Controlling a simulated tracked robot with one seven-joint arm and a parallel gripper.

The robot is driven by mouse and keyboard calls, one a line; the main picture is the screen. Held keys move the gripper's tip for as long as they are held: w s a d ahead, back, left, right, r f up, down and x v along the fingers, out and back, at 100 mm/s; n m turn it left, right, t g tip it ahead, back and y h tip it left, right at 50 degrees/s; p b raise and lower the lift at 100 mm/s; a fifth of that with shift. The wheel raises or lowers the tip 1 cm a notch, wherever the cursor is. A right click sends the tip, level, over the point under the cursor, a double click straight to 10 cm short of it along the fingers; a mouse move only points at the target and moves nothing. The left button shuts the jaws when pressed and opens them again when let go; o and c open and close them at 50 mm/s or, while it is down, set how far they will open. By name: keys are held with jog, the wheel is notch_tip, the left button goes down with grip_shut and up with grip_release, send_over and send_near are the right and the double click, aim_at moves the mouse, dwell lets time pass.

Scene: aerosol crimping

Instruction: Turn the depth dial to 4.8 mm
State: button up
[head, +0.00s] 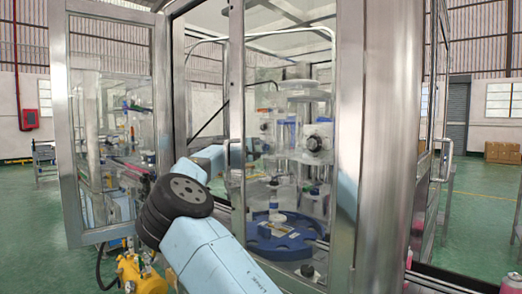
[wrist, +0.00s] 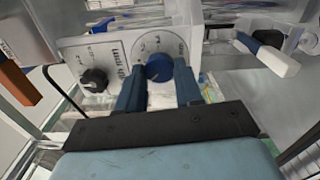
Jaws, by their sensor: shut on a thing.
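In the wrist view, a blue round dial (wrist: 159,68) sits on a white panel (wrist: 122,58) with a printed scale around it. Lettering that seems to read "mm" stands just left of it. My gripper (wrist: 160,80) has its two blue fingers on either side of this dial, shut on it. The exact reading is too small to tell. In the head view, my arm reaches through the open door into the machine, and the fingers and the blue dial cannot be made out there.
A black knob (wrist: 94,80) with its own scale is left of the dial. A lever with a white grip (wrist: 277,62) stands close on the right. In the head view, a steel door post (head: 237,120) stands beside my arm, and a blue rotary plate (head: 262,240) lies below.

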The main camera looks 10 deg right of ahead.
jog(key=shift+a+f, duration=0.2)
jog(key=shift+f, duration=0.1)
jog(key=o, duration=0.8)
jog(key=shift+c, duration=0.2)
jog(key=shift+o, duration=1.4)
jog(key=shift+d+r, duration=0.1)
jog(key=shift+r, duration=0.05)
jog(key=v, duration=1.3)
jog(key=shift+s+a, duration=0.2)
jog(key=shift+a, duration=0.2)
jog(key=shift+d, duration=0.15)
